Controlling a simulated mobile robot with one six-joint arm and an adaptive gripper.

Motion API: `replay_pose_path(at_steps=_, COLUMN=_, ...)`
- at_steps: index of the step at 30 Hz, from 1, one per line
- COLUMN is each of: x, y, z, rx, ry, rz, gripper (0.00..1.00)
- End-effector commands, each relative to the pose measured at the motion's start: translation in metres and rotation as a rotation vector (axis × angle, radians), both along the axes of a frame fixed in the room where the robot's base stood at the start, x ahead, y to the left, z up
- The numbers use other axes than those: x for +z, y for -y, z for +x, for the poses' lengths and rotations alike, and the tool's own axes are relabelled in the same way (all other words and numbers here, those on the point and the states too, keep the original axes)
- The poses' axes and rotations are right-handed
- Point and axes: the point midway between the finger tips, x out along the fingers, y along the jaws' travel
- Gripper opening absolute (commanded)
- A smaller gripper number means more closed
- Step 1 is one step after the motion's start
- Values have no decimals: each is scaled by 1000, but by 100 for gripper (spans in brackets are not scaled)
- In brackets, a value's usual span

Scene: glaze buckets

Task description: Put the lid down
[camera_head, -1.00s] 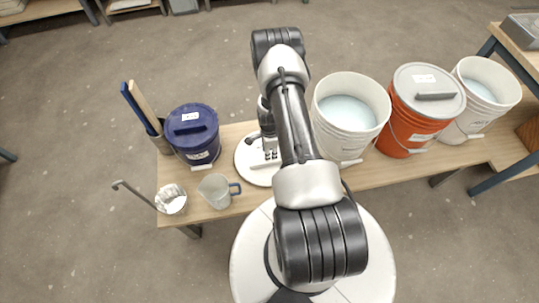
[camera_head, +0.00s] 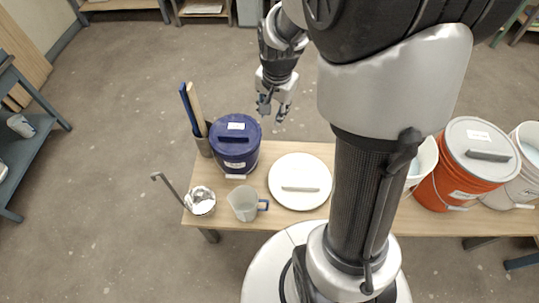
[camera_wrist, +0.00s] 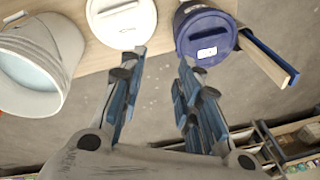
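The white lid (camera_head: 300,182) lies flat on the wooden bench, its bar handle facing up, right of the blue bucket. It also shows at the top of the wrist view (camera_wrist: 121,20). My gripper (camera_head: 273,112) is up in the air behind the bench's far edge, near the blue bucket, apart from the lid. In the wrist view its fingers (camera_wrist: 160,75) are spread, with nothing between them. The open white bucket (camera_head: 422,160) is mostly hidden behind my arm in the head view; the wrist view shows it uncovered with pale liquid inside (camera_wrist: 30,70).
The blue lidded bucket (camera_head: 236,150) stands close to my gripper. A holder with upright sticks (camera_head: 195,115), a small metal pot with a ladle (camera_head: 200,201) and a jug (camera_head: 244,203) are at the left. An orange lidded bucket (camera_head: 450,187) and another white bucket (camera_head: 527,160) stand right.

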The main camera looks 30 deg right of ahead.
Motion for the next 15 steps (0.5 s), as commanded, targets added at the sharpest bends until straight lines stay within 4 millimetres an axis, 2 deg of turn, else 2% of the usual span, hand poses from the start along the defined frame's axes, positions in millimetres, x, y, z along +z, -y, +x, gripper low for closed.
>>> replay_pose_path(at_steps=1, x=26, y=-15, z=-11, rx=82, ry=23, rz=-19, gripper=31)
replay_pose_path(at_steps=6, x=86, y=-59, z=-63, rx=370, ry=64, rz=-85, gripper=31)
replay_pose_path(at_steps=10, x=116, y=-87, z=-110, rx=586, ry=98, rz=-140, gripper=31)
replay_pose_path(at_steps=15, x=132, y=-110, z=-165, rx=825, ry=134, rz=-206, gripper=31)
